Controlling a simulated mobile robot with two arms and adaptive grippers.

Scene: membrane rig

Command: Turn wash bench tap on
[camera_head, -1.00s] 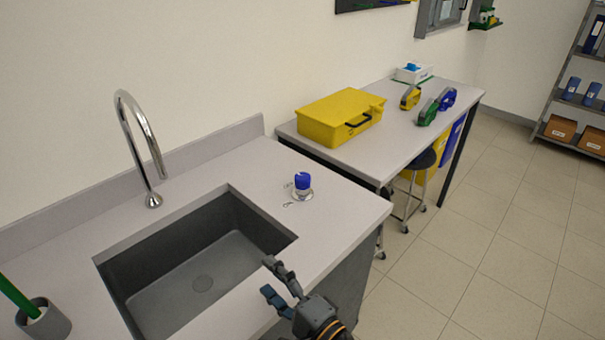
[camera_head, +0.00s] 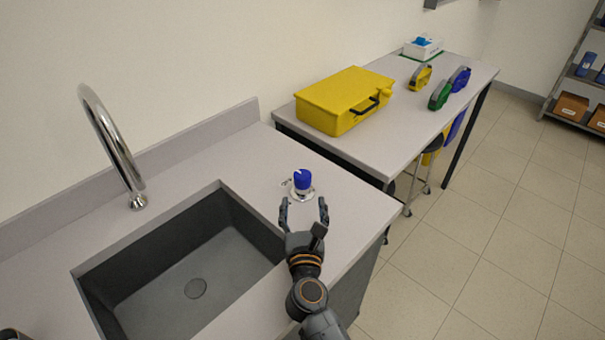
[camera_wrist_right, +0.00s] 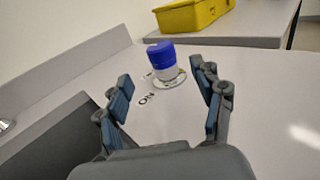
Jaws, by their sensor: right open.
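The tap knob (camera_head: 303,181) has a blue cap on a pale base and stands upright on the wash bench (camera_head: 350,215), right of the sink (camera_head: 215,265). It also shows in the right wrist view (camera_wrist_right: 163,60), ahead of and between the fingers, with an "ON" mark on the bench beside it. The curved metal spout (camera_head: 117,150) rises behind the sink; no water is seen flowing from it. My right gripper (camera_head: 304,207) is open and empty, just in front of the knob and apart from it.
A side table (camera_head: 400,140) beyond the bench holds a yellow case (camera_head: 340,98) and several tape dispensers (camera_head: 440,95). A stool (camera_head: 422,170) stands partly under it. The bench around the knob is clear. Open floor (camera_head: 490,220) lies to the right.

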